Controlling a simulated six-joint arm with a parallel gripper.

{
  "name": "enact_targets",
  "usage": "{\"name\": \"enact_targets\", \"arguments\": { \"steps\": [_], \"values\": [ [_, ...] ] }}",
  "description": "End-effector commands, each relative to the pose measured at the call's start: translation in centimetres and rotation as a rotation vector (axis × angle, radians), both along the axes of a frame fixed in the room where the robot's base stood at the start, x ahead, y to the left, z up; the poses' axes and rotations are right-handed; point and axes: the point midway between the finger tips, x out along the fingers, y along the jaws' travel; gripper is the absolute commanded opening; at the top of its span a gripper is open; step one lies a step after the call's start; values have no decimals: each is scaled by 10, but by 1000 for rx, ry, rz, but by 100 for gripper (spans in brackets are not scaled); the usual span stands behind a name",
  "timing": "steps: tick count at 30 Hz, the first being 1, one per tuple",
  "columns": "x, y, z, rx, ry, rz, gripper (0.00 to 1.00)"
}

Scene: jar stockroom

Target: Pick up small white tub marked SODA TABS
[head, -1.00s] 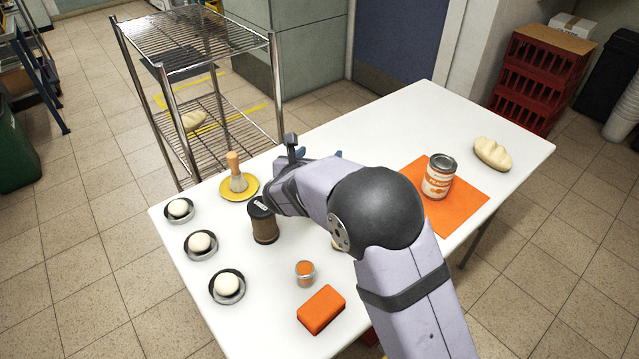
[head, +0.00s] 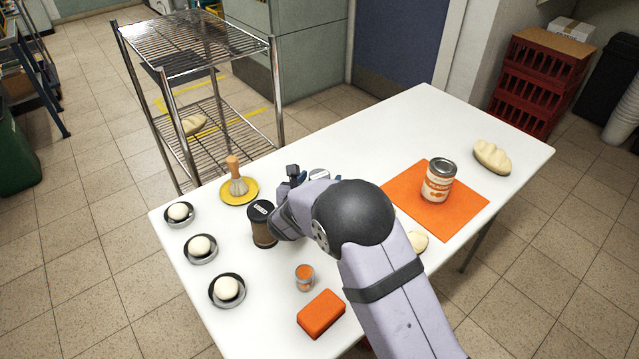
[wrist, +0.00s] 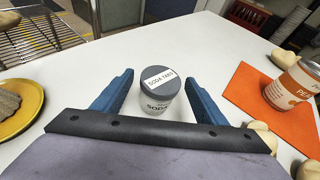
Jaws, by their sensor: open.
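The small white tub with a grey lid (wrist: 160,92) stands upright on the white table, and its lid label reads SODA TABS. In the head view only its top (head: 319,174) shows past my arm. My gripper (wrist: 158,84) is open, with one blue finger on each side of the tub in the wrist view. There are visible gaps between the tub and both fingers. I cannot tell how far the fingertips reach along the tub's sides.
A dark brown jar (head: 263,228) stands close left of my wrist. A yellow plate (head: 250,194) holds a brush. A labelled can (head: 438,182) stands on an orange mat (head: 415,208) to the right. An orange block (head: 322,313) lies in front. The table's far right is mostly clear.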

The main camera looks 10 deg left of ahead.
Motion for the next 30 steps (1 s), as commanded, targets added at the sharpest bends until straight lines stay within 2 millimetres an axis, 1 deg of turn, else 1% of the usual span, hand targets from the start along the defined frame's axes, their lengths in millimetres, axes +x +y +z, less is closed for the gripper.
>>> {"name": "enact_targets", "arguments": {
  "steps": [1,3,9,13,20,21,23,24,27,30],
  "values": [
    [8,-2,-1,0,-1,-3,66],
    [18,-5,-5,1,0,-4,66],
    [38,-8,-14,1,0,-3,66],
    [44,-8,-17,-1,-1,-1,66],
    [45,-8,-17,1,-1,0,66],
    [44,-8,-17,1,-1,0,61],
    [44,-8,-17,1,-1,0,47],
    [44,-8,-17,1,-1,0,37],
    [44,-8,-17,1,-1,0,17],
    [45,-8,-16,1,-3,-1,17]
  ]
}}
